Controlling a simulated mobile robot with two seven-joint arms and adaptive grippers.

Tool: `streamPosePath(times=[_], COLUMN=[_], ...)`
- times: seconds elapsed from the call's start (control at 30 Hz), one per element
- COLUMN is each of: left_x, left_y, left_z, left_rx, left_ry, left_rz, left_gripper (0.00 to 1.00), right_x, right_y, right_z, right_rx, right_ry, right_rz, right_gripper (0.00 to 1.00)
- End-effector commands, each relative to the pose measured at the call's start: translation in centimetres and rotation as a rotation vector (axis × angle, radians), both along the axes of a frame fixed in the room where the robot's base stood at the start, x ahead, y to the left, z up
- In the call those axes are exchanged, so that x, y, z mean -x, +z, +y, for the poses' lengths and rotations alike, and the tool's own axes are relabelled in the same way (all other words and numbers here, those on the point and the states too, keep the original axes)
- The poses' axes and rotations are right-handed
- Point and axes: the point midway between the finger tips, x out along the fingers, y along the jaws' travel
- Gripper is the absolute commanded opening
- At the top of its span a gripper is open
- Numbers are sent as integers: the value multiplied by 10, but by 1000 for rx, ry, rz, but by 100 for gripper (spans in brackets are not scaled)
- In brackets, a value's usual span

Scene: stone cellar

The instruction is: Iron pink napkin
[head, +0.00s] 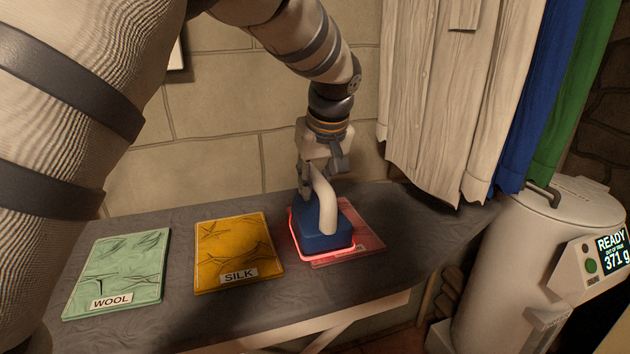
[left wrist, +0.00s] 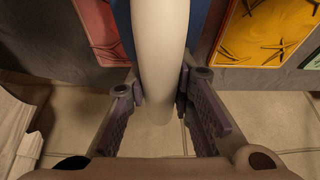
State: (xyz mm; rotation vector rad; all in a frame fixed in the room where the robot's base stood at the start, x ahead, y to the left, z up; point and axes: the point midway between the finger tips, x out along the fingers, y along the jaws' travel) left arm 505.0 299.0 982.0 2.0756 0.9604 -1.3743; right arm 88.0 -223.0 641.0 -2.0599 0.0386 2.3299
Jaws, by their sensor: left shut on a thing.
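The pink napkin (head: 366,236) lies on the dark ironing board at the right of the row, and a corner of it shows in the left wrist view (left wrist: 95,25). A blue iron (head: 325,240) with a cream handle (head: 324,200) rests on or just over the napkin's left part; I cannot tell which. A red glow edges the iron's base. My left gripper (head: 322,176) is shut on the handle, which fills the middle of the left wrist view (left wrist: 160,60). The iron hides much of the napkin. My right gripper is not in view.
An orange napkin labelled SILK (head: 236,245) and a green napkin labelled WOOL (head: 118,268) lie creased to the left on the ironing board (head: 185,300). White, blue and green cloths (head: 455,90) hang behind at the right. A pale canister with a READY display (head: 525,260) stands right.

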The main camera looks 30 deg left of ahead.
Motion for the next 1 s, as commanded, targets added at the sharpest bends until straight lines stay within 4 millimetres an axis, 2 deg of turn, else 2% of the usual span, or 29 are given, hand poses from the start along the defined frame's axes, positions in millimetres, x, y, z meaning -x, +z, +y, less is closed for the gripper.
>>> streamPosePath(times=[0.07,0.5,1.0], left_x=[0,0,0], left_y=[3,59,64], left_z=[0,0,0], left_rx=[0,-2,-2], left_ry=[-1,-1,-1], left_rz=[5,-7,-8], left_gripper=[0,0,0], right_x=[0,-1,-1], right_y=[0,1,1], right_z=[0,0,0], right_rx=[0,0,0], right_ry=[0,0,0], right_rz=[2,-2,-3], right_gripper=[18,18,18])
